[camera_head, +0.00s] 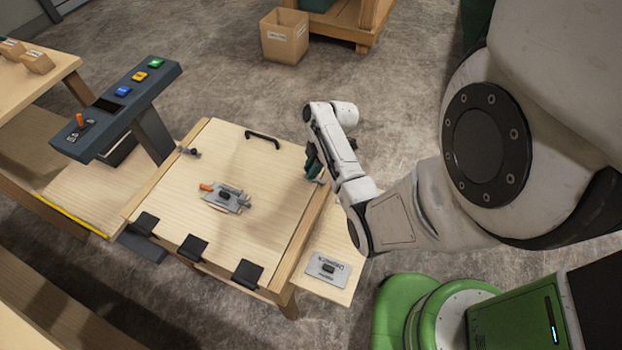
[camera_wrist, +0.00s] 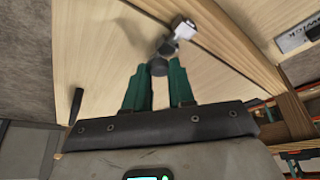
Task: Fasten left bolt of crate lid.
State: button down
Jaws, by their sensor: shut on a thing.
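The crate lid (camera_head: 262,165) is a pale wooden panel, lying closed over the crate. It has a black handle (camera_head: 263,139) at its far edge, which also shows in the wrist view (camera_wrist: 76,106). My gripper (camera_head: 314,164) is at the lid's right edge in the head view. In the wrist view its green fingers (camera_wrist: 158,72) are shut on the dark knob of a bolt (camera_wrist: 158,66). A light metal bracket (camera_wrist: 184,28) sits just beyond the knob, by the wooden rim. Another bolt (camera_head: 190,151) with a dark knob is at the lid's left edge.
Black hinges (camera_head: 192,248) line the near edge. A dark console (camera_head: 118,105) with coloured buttons stands left. A labelled plate (camera_head: 327,270) lies on a ledge at right. A cardboard box (camera_head: 284,38) stands behind.

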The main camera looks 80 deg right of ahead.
jog(key=shift+s, duration=0.25)
jog(key=c, duration=1)
grip_release()
jog(key=shift+a, duration=0.1)
jog(key=shift+o, duration=0.2)
jog(key=v, duration=1)
jog(key=shift+r, duration=0.3)
jog(key=shift+s, duration=0.15)
